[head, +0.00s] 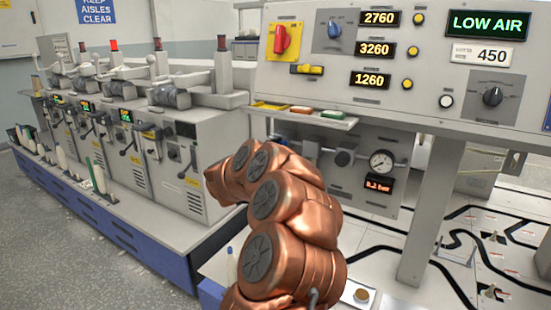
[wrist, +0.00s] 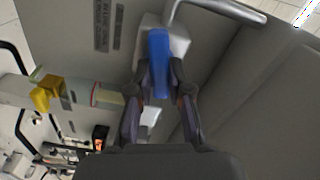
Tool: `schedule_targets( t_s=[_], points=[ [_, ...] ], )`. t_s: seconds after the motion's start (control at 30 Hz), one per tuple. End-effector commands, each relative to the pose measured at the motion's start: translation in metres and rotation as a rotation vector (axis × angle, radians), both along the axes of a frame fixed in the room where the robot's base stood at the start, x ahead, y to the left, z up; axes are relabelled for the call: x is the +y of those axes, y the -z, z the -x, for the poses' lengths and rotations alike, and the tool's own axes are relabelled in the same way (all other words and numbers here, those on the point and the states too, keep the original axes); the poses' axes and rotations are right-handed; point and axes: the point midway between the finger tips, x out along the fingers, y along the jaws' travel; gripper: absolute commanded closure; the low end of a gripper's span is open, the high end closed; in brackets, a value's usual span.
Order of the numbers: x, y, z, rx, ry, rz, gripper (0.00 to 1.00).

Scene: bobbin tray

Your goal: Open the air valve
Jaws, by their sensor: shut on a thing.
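In the wrist view a blue handle (wrist: 159,50) stands on a pale block against a grey panel. My gripper (wrist: 157,78) is shut on the blue handle, with one dark finger on each side of it. In the head view my copper arm hides the gripper and the handle. An air gauge (head: 381,162) and a small orange display (head: 379,186) reading about 0.2 bar are on the lower panel, right of my arm. The large display (head: 487,24) reads LOW AIR.
A grey control panel (head: 430,100) with a red knob (head: 282,39) overhangs my arm. A grey post (head: 430,215) stands at right. A row of machines (head: 180,165) runs along the left. In the wrist view a metal bar (wrist: 225,10) is close beyond the handle.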

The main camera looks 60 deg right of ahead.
Motion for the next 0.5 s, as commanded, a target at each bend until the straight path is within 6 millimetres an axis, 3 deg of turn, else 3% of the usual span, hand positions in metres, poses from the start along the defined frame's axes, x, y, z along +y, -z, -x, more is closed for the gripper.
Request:
schedule_targets(
  t_s=[0.03,0.5],
  points=[
    [0.0004,0.0075,0.0006,-0.044,0.002,-0.005,1.0],
    [0.0,0.0063,0.001,-0.294,0.003,-0.017,1.0]
  ],
)
